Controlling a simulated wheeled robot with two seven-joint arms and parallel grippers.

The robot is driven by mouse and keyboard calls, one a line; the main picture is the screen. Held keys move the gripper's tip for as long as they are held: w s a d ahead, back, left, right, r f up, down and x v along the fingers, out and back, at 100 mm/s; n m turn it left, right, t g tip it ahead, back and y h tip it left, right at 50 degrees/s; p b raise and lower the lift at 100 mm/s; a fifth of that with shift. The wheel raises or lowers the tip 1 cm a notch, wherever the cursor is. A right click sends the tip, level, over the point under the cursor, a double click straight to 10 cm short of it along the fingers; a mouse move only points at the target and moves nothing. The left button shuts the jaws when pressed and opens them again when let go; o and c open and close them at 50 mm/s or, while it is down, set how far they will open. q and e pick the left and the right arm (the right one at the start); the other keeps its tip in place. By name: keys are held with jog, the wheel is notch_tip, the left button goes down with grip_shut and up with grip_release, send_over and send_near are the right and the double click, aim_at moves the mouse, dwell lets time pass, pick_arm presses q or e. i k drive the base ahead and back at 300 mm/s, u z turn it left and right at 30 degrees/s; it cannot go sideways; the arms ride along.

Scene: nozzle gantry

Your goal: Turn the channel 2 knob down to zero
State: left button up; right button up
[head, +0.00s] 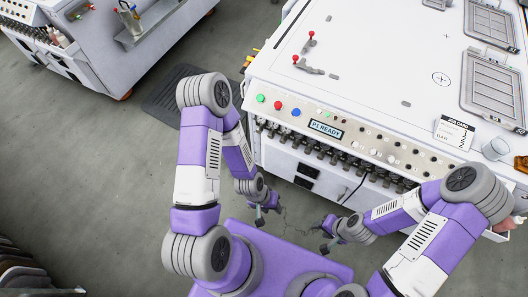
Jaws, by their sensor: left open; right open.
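The control panel (345,138) runs along the front edge of the white machine, with a display (325,129) reading "P1 READY". Small round knobs or lights sit along the panel right of the display, and a row of dark fittings hangs below it. The channel labels are too small to read, so I cannot tell which knob is channel 2. My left gripper (267,217) is open and empty, in front of and below the panel's left part. My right gripper (321,239) is open and empty, lower and further right. Both are apart from the panel.
Green (260,98), red (278,105) and blue (295,112) buttons sit at the panel's left. Red-tipped levers (303,64), a job card (454,132) and a white cup (495,149) are on the machine top. A second machine (110,45) stands upper left. The floor between is clear apart from a dark mat (172,92).

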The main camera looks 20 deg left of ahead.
aim_at(272, 134)
jog(key=k, duration=0.25)
jog(key=u, duration=1.1)
jog(key=i, duration=0.6)
jog(key=z, duration=0.05)
